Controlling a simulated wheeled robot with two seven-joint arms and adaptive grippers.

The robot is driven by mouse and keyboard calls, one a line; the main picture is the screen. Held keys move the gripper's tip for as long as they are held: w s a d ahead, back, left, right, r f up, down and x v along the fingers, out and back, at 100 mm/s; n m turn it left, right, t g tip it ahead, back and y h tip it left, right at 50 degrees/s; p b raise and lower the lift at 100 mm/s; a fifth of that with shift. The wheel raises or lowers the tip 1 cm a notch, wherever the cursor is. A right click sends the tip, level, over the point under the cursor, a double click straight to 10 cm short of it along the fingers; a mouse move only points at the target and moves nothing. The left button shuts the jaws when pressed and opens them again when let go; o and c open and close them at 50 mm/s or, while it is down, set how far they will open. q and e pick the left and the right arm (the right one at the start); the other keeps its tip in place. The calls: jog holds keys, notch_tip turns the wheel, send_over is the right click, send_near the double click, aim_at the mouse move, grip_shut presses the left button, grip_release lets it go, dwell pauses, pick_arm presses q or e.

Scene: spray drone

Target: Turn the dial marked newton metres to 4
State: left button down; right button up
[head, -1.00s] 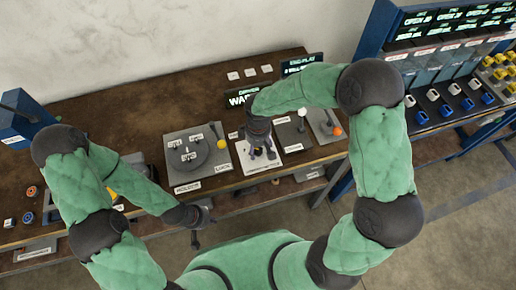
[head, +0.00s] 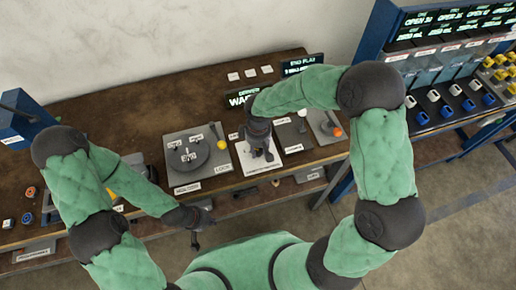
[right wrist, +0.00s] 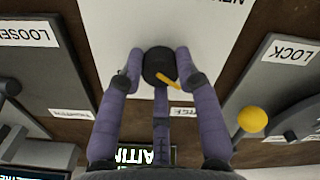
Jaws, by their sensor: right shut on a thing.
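The dial is a black round knob (right wrist: 157,66) with a yellow-orange pointer, on a white plate (right wrist: 115,35) in the right wrist view. The pointer slants toward the lower right of that picture. Part of an upside-down label shows at the plate's top edge; no scale numbers are readable. My right gripper (right wrist: 158,72) has its fingers around the knob, touching its sides. In the head view my right gripper (head: 262,152) hides most of the knob on the white plate (head: 246,168). My left gripper (head: 197,228) hangs near the table's front edge, away from the dial; its fingers are too small to judge.
A grey plate with a round disc (head: 190,153) and a yellow ball lever (right wrist: 252,119) marked LOCK stands beside the dial plate. On its other side are panels with a white knob (head: 301,113) and an orange knob (head: 337,131). Lit displays (head: 241,97) stand behind.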

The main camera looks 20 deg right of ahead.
jog(key=m+b, duration=0.2)
jog(key=m, duration=0.3)
jog(key=shift+s+f, duration=0.1)
jog(key=shift+f, duration=0.05)
jog(key=m+b, duration=0.2)
jog(key=m, duration=0.3)
jog(key=shift+m, duration=0.3)
jog(key=shift+s, duration=0.1)
jog(key=o, duration=1.1)
jog(key=shift+o, duration=0.2)
jog(key=shift+a, duration=0.1)
